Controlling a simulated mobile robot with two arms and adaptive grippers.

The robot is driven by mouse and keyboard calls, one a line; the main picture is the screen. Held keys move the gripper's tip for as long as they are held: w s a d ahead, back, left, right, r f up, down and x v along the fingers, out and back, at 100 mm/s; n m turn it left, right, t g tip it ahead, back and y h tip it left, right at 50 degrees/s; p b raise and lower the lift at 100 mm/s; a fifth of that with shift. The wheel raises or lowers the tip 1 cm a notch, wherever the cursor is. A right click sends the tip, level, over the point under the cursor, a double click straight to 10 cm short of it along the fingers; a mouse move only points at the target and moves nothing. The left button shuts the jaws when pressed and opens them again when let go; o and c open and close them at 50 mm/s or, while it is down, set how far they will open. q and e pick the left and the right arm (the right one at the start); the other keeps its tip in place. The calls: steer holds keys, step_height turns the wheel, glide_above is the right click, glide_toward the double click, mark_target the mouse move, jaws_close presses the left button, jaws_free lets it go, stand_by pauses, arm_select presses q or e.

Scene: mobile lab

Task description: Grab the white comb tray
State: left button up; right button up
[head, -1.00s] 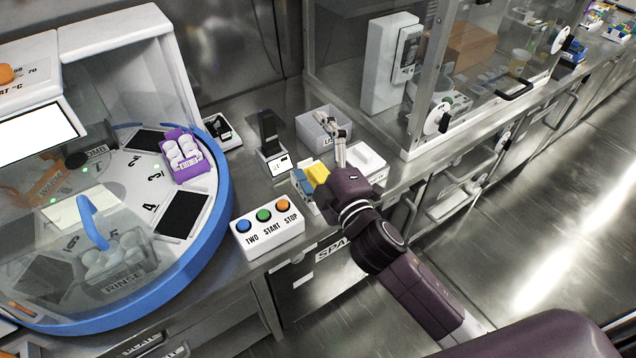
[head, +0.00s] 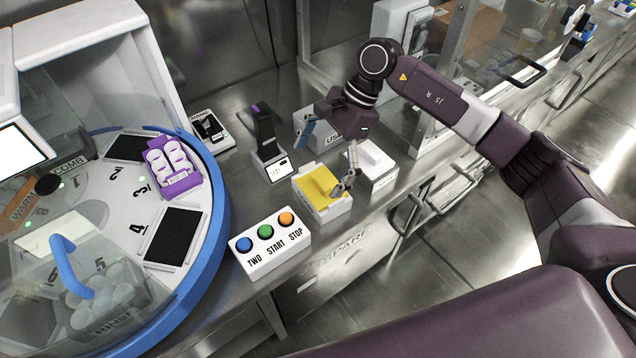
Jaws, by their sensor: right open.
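The white comb tray (head: 382,178) is a small white box with a raised white block on top. It sits on the steel counter, just right of a box with a yellow top. My right gripper (head: 346,187) points down with its fingers open. In the picture the fingers are at the left side of the white tray, over the edge of the yellow one. I cannot tell whether they touch either. The right hand hides part of the area behind the white tray. My left gripper is not in view.
The yellow-topped box (head: 330,207) stands close beside the white tray. A grey bin (head: 308,122) is behind. A button box (head: 270,245) is at front left, and the round blue-rimmed machine (head: 222,215) fills the left. A glass enclosure (head: 452,50) stands at the back right.

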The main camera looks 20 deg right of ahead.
mark_target(325, 180)
steer(key=d, duration=0.2)
steer(key=shift+w+d+h, duration=0.2)
steer(key=shift+d+h, duration=0.1)
steer(key=shift+h, duration=0.1)
steer(key=shift+d+f, duration=0.1)
steer(key=shift+d, duration=0.25)
steer(key=p+x, duration=0.3)
steer(key=x, duration=0.4)
steer(key=shift+s+d+f, duration=0.15)
steer(key=shift+f, duration=0.2)
steer(key=c, duration=0.9)
